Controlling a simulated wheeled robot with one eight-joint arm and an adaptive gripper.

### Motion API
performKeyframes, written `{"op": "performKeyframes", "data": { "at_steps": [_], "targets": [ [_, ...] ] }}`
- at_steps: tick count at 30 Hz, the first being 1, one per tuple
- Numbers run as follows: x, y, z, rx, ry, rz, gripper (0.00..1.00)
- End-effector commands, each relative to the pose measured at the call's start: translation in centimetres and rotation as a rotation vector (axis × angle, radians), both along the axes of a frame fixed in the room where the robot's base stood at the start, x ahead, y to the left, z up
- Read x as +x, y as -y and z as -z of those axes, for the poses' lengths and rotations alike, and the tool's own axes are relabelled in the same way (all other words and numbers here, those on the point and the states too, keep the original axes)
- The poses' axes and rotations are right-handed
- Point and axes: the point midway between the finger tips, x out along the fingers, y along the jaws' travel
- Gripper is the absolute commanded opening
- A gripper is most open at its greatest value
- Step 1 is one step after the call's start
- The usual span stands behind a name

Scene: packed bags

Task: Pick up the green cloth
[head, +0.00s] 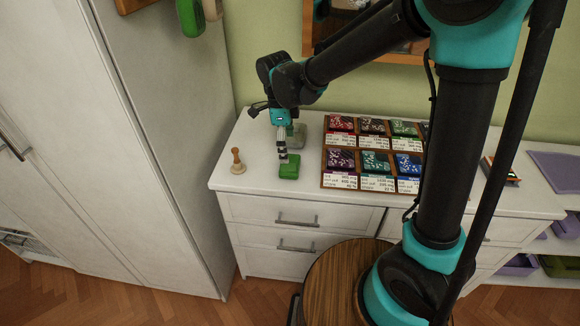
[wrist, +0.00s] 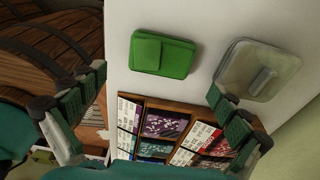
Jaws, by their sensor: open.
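The green cloth (head: 289,168) is a small, bright green, folded block lying on the white dresser top near its front edge. In the wrist view the cloth (wrist: 162,54) lies flat in the upper middle, with a smaller raised fold on top. My gripper (head: 282,154) is over the dresser, just above and behind the cloth in the head view. In the wrist view my gripper (wrist: 156,84) has its two fingers spread wide, with nothing between them. I cannot tell the exact height of the fingertips above the cloth.
A pale lidded container (wrist: 258,70) lies close beside the cloth, and it shows behind my gripper in the head view (head: 298,138). A wooden peg-like object (head: 237,161) stands to the left. A wooden rack (head: 325,150) of colored packets stands to the right. A tall white cabinet (head: 160,120) borders the dresser.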

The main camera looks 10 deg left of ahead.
Motion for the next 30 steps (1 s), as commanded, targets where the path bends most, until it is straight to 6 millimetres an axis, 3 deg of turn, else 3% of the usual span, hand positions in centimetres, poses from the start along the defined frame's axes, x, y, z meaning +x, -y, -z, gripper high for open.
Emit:
{"op": "performKeyframes", "data": {
  "at_steps": [5,15,24,30],
  "targets": [
    [0.0,0.1,0.9,0.0,0.0,0.0,1.0],
    [0.3,0.4,5.2,0.0,0.0,0.001,1.0],
    [0.2,0.5,5.7,0.0,0.0,0.0,1.0],
    [0.2,0.5,5.7,0.0,0.0,0.0,0.78]
  ]
}}
